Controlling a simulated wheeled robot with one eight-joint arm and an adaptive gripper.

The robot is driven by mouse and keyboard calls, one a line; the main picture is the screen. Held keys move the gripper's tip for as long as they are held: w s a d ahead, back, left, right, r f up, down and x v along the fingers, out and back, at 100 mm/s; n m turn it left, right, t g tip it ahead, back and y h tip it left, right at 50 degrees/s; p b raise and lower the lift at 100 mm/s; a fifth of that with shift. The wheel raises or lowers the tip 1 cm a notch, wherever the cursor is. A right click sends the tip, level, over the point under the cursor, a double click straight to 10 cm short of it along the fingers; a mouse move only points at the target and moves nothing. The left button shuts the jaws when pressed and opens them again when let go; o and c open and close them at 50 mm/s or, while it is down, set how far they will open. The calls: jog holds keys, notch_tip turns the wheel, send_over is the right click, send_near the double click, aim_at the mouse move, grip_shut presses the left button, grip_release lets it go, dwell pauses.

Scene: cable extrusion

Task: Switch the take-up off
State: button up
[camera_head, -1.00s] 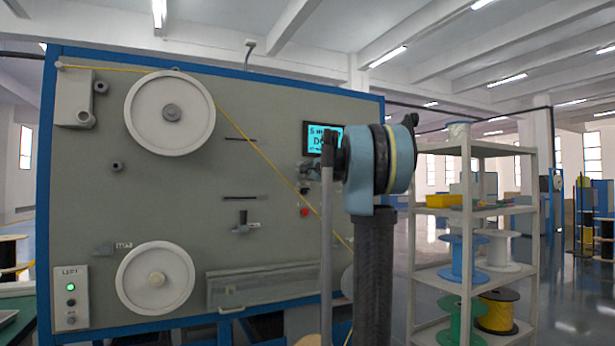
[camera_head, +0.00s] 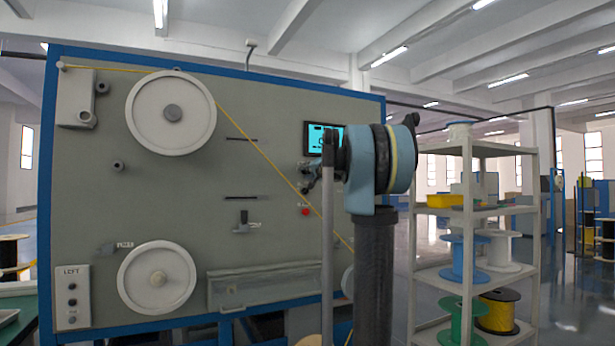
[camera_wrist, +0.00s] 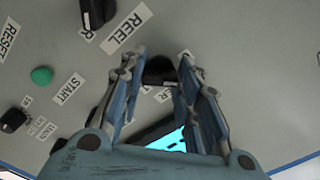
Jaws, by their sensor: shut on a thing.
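My gripper (camera_wrist: 162,54) shows in the wrist view with its two blue-padded fingers on either side of a black knob (camera_wrist: 160,72) on the grey panel, and it is shut on that knob. The knob's label is mostly covered; only its last letters, seemingly "ER", show. The lit cyan display (camera_wrist: 172,142) lies just below the knob in this view. In the head view my gripper is at the panel below the display (camera_head: 322,140), largely hidden by my arm. The take-up machine (camera_head: 230,110) carries a large upper white wheel (camera_head: 195,112) and a lower one (camera_head: 180,272).
In the wrist view a green START button (camera_wrist: 41,76) and another black knob (camera_wrist: 97,12) by the REEL label are nearby. A red button (camera_head: 305,212) sits below my gripper. Shelving with spools (camera_head: 497,248) stands at right.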

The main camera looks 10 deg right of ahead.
jog(key=shift+d+n, duration=0.1)
jog(key=shift+n, duration=0.7)
jog(key=shift+f, duration=0.1)
jog(key=o, duration=1.1)
jog(key=v, duration=1.1)
jog(key=shift+s+d, duration=0.1)
jog(key=shift+s, duration=0.25)
